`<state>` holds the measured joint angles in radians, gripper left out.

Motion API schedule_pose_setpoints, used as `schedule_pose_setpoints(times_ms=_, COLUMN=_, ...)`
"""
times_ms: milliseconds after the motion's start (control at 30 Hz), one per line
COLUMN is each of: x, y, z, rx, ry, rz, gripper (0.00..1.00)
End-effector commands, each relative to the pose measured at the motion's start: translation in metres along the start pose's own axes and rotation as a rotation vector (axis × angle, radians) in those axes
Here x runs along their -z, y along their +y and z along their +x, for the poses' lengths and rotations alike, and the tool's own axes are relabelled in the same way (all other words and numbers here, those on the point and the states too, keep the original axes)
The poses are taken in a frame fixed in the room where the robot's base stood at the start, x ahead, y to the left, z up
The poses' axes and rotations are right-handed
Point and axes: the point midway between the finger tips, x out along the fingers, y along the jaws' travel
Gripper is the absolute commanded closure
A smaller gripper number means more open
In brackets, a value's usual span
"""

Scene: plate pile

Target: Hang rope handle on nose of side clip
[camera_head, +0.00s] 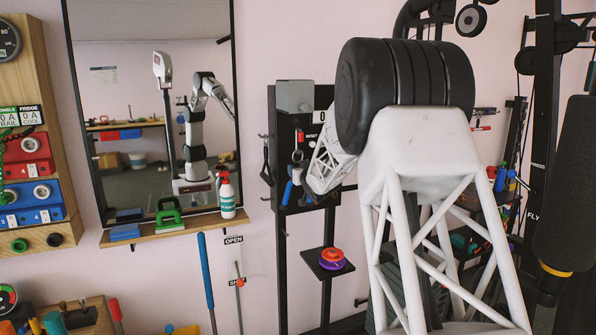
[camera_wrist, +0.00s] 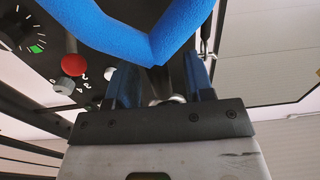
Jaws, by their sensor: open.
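My gripper (camera_head: 296,185) is at the front of a dark upright panel in the head view, its blue fingers seen small. In the wrist view my gripper (camera_wrist: 161,75) has its two blue fingers apart, with nothing clearly clamped between them. A thick blue V-shaped bar (camera_wrist: 150,45) crosses close beyond the fingertips; I cannot tell whether it touches them or is the rope handle. A dark loop (camera_head: 266,160) hangs at the panel's left side. The side clip's nose cannot be made out for sure.
The dark panel (camera_head: 292,125) stands on a post with a small shelf holding red and purple discs (camera_head: 331,259). In the wrist view, a red knob (camera_wrist: 73,64) sits near the fingers. A mirror (camera_head: 150,100) and wooden ledge (camera_head: 175,229) are left. My arm covers the centre right.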

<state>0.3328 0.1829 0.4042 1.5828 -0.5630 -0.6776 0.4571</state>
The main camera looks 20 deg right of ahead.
Motion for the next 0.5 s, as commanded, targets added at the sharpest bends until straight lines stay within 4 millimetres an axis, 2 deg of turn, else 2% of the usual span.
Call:
schedule_pose_setpoints(times_ms=267, x=0.001, y=0.000, z=-0.008, rx=0.000, ry=0.001, rz=0.000, gripper=0.52)
schedule_pose_setpoints(times_ms=500, x=0.002, y=0.001, z=-0.029, rx=-0.001, ry=0.002, rz=0.000, gripper=0.52)
